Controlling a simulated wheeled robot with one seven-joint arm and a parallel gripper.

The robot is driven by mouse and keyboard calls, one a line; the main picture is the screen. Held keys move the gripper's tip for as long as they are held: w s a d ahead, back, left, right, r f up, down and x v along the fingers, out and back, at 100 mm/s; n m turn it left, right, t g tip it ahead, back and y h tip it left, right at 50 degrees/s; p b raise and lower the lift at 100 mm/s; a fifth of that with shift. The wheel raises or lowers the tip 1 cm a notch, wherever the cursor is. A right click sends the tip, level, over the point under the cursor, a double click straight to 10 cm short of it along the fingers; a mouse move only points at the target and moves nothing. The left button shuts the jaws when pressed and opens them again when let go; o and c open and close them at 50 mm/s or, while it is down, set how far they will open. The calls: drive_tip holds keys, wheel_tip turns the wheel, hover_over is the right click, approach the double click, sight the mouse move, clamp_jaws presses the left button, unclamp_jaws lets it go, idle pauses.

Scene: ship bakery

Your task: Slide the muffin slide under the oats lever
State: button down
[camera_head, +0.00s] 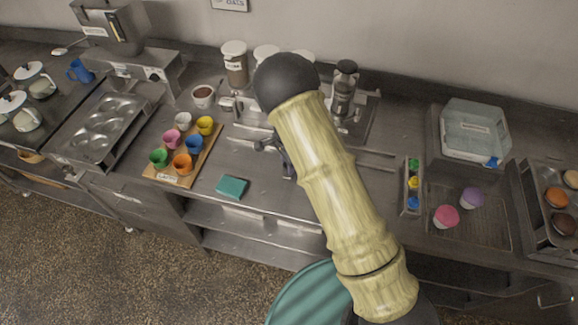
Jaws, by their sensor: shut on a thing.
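My gripper (287,164) is small and dark, mostly hidden behind my pale, bamboo-like arm, low over the counter in front of the dispenser stand. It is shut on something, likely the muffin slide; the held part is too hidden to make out. Thin metal rails (376,153) show right of my arm and may belong to the slide's track. A row of lidded canisters (235,62) stands behind at the back wall, partly covered by my arm's dark joint. The oats lever cannot be picked out; it may be hidden behind the arm.
A wooden board (212,150) with several coloured cups and a teal block (232,187) lie to the left. A muffin tin (106,118) is farther left. On the right are a button panel (412,187), two cupcakes (446,215) and a clear-lidded box (475,131).

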drive_tip(key=shift+w+a, duration=0.1)
drive_tip(key=shift+a, duration=0.15)
drive_tip(key=c, duration=1.1)
unclamp_jaws()
